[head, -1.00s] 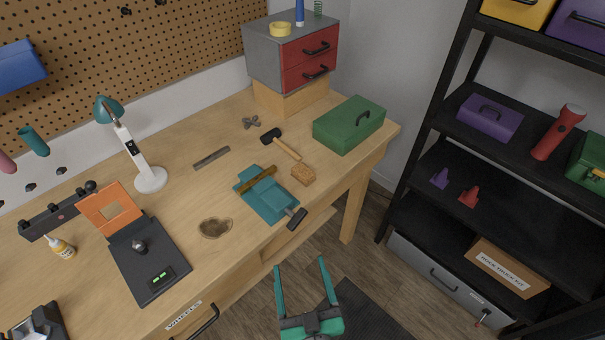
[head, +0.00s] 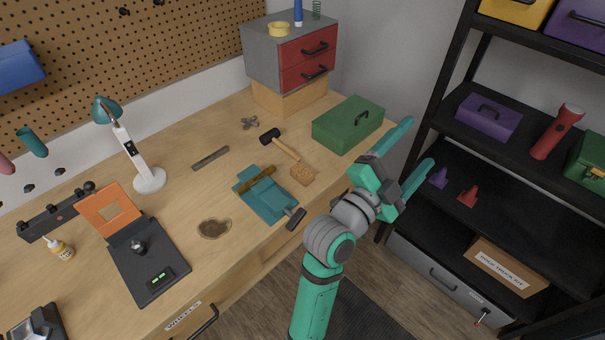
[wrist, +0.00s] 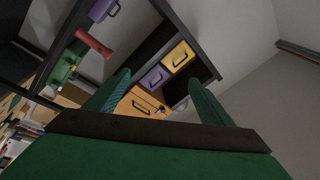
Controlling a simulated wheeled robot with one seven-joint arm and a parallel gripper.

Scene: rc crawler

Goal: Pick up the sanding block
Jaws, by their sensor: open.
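The sanding block (head: 303,174) is a small tan, speckled block on the wooden workbench, near its right front edge. It lies just right of the teal vise (head: 265,195) and below the hammer's handle end. My gripper (head: 423,142) is open and empty, raised to the right of the bench, between the green toolbox and the black shelf. It is apart from the block, with its fingers pointing up and right. In the wrist view its two green fingers (wrist: 157,95) are spread toward the shelves; the block does not show there.
A hammer (head: 280,143) and green toolbox (head: 348,124) lie behind the block. A scale (head: 148,262), lamp (head: 150,180) and steel bar (head: 211,158) stand further left. The black shelf (head: 440,95) rises at right. Floor shows between bench and shelf.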

